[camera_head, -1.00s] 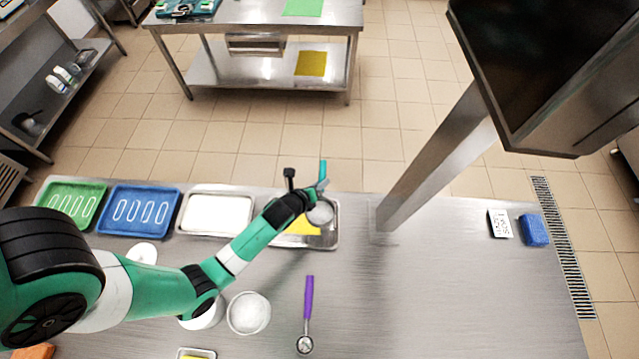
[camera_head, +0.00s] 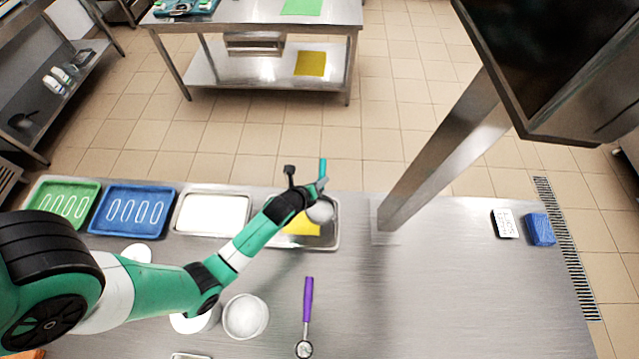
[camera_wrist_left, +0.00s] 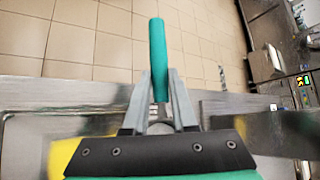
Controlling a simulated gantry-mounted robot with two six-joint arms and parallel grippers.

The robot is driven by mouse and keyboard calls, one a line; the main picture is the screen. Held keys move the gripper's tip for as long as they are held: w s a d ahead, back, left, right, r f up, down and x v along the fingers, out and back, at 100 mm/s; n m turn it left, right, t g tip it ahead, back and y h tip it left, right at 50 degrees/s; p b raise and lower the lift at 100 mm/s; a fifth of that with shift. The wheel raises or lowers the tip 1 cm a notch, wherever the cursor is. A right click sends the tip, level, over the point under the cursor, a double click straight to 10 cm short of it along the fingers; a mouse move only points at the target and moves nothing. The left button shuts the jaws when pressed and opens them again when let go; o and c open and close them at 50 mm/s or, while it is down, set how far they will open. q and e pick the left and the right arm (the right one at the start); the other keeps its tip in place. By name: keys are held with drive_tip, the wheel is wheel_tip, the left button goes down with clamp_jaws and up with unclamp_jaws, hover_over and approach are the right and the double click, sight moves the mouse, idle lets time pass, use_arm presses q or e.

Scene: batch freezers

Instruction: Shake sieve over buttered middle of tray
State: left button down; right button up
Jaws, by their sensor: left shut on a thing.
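My left gripper (camera_head: 318,188) is shut on the teal handle of the sieve (camera_head: 320,211). In the left wrist view the teal handle (camera_wrist_left: 158,58) stands up between the two grey fingers. The sieve's round bowl hangs over the right part of the metal tray (camera_head: 334,238). A yellow patch (camera_head: 302,227) lies in the tray, left of the bowl, partly hidden by my arm. No powder falling from the sieve can be made out. My right gripper is not in view.
A white-filled tray (camera_head: 213,214), a blue tray (camera_head: 133,211) and a green tray (camera_head: 64,203) stand to the left. A white bowl (camera_head: 245,316) and a purple-handled scoop (camera_head: 308,300) are nearer. A metal post (camera_head: 440,165) rises right of the tray.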

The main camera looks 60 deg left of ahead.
use_arm(q)
drive_tip(key=shift+w+a+p, duration=0.1)
drive_tip(key=shift+a+p, duration=0.05)
drive_tip(key=shift+p, duration=2.9)
drive_tip(key=shift+d+r+p, duration=0.15)
drive_tip(key=shift+d+p, duration=0.15)
drive_tip(key=shift+p, duration=0.25)
drive_tip(key=shift+a, duration=0.3)
drive_tip(key=shift+d, duration=0.1)
